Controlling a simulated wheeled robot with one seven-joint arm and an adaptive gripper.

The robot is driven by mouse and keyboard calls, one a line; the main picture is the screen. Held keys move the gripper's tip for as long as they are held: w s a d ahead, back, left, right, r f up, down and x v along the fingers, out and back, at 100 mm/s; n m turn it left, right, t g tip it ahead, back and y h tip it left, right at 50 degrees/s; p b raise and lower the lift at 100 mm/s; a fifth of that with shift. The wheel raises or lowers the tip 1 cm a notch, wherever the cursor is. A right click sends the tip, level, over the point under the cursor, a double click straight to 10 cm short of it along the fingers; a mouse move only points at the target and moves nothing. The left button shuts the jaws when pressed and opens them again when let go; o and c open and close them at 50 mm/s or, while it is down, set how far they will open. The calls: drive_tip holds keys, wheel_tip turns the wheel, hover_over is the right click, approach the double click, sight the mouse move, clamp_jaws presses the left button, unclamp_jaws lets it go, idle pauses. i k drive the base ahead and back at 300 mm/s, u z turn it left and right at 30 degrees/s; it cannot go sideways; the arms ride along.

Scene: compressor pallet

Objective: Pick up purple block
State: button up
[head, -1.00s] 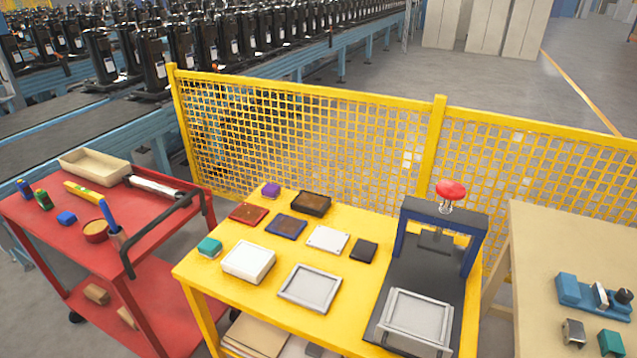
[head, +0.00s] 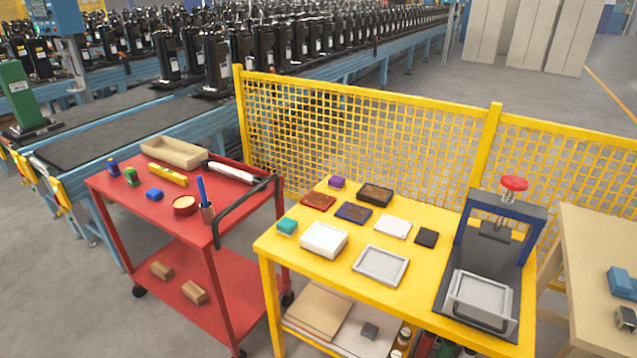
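The purple block (head: 337,182) is a small cube at the far left corner of the yellow table (head: 300,262). It stands close to the yellow mesh fence. A dark red flat tray lies in front of it and a dark brown box to its right. Nothing covers the block. My gripper does not show in the head view.
The table also holds a teal block (head: 287,227), a white box (head: 324,240), flat trays and a press with a red knob (head: 514,184). A red cart (head: 225,235) stands to the left, with a floor gap between. The mesh fence (head: 365,140) bounds the back.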

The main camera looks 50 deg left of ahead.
sight(337, 182)
drive_tip(key=u, duration=1.5)
